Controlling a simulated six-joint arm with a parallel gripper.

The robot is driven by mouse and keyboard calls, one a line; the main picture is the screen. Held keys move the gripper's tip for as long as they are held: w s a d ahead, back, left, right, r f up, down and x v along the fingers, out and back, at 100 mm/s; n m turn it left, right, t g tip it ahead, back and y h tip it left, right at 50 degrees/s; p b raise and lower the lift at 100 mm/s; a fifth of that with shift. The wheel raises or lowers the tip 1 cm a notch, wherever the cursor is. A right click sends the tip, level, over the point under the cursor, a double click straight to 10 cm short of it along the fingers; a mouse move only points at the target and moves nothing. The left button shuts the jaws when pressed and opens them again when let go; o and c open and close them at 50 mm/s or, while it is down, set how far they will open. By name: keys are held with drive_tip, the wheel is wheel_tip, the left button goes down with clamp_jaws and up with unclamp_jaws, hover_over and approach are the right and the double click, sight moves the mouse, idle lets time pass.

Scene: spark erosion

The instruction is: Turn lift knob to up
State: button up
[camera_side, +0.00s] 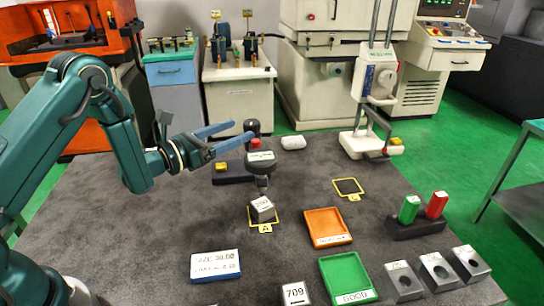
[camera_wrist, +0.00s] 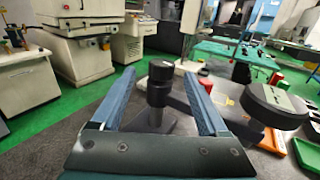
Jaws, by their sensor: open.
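A dark gauge stand has a black knob (camera_side: 252,126) on top of its post; I cannot tell whether this is the lift knob or which way it is set. In the wrist view the black knob (camera_wrist: 160,74) is upright between my fingers, apart from both. My gripper (camera_side: 243,131), with blue fingers, is open and level with the knob in the side view; it also shows in the wrist view (camera_wrist: 162,64). The stand's round dark gauge head (camera_side: 262,160) hangs over a small labelled block (camera_side: 262,208). The gauge head (camera_wrist: 275,104) is right of my fingers in the wrist view.
An orange tray (camera_side: 327,240) and a green GOOD tray (camera_side: 347,292) lie at the front right. A white size sign (camera_side: 215,264) stands at the front. A tall white height stand (camera_side: 370,143) is at the back right. The left front mat is clear.

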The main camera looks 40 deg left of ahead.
drive_tip(key=shift+c, duration=1.4)
wheel_tip(320, 180, up, 18)
wheel_tip(320, 180, down, 8)
drive_tip(key=d+r+m+g, duration=0.1)
drive_tip(key=d+m+g, duration=0.2)
drive_tip(key=m+g, duration=0.4)
drive_tip(key=a+f+m+y, duration=0.3)
drive_tip(key=a+m+y, duration=0.1)
drive_tip(key=a+m, duration=0.15)
wheel_tip(320, 180, up, 9)
drive_tip(key=m+t+h, duration=0.4)
drive_tip(key=m+t, duration=0.3)
drive_tip(key=m, duration=1.7)
hover_over(245, 128)
drive_tip(key=shift+n, duration=0.25)
wheel_tip(245, 128, down, 17)
drive_tip(key=shift+x, duration=2.45)
